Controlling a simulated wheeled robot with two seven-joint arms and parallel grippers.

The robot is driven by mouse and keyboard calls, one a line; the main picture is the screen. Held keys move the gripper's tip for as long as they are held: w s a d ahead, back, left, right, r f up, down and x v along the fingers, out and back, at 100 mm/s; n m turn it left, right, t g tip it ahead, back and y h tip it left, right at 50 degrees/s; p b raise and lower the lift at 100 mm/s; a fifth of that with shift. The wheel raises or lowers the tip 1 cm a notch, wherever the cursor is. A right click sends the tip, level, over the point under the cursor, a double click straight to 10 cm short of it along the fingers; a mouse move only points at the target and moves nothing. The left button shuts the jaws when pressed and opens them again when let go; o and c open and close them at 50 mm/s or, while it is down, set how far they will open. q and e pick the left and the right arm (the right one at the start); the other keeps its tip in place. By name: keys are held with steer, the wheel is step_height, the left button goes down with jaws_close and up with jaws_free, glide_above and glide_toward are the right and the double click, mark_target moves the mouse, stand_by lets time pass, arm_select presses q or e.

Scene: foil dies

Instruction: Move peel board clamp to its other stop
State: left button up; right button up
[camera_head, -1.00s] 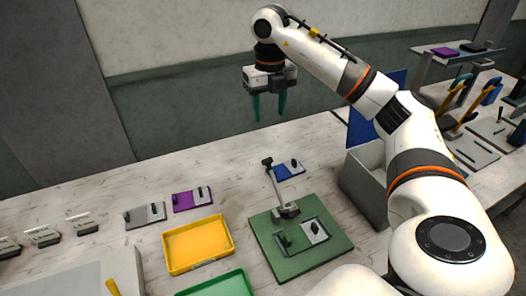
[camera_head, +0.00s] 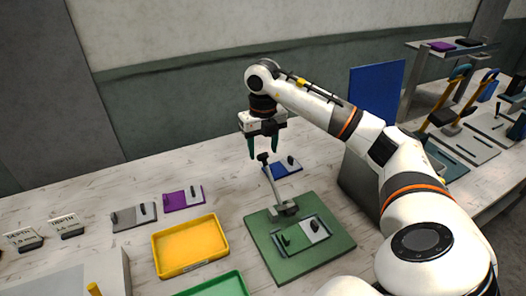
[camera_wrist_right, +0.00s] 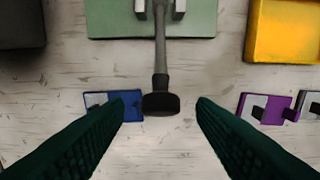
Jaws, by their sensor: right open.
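The peel board clamp is a grey lever (camera_head: 270,180) with a dark knob (camera_head: 263,157), standing up and tilted back from a block on the green board (camera_head: 258,245). In the right wrist view the lever (camera_wrist_right: 160,55) points to the knob (camera_wrist_right: 161,103), which lies between and beyond my fingertips. My right gripper (camera_head: 264,157) is open, its green fingers hanging around or just behind the knob in the head view. In the right wrist view the open fingers (camera_wrist_right: 163,104) hold nothing. A small grey-and-green plate lies on the board beside the lever's base. My left gripper is not in view.
A blue die plate (camera_head: 283,167) lies close behind the lever. Purple (camera_head: 183,198) and grey (camera_head: 134,216) die plates lie to the left. Yellow (camera_head: 188,270) and green trays stand left of the board. A grey bin (camera_head: 357,185) stands to the right.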

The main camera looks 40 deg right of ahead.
steer(key=shift+f, duration=0.95)
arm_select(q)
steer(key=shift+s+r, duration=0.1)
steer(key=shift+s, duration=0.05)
arm_select(e)
steer(key=shift+c, duration=0.3)
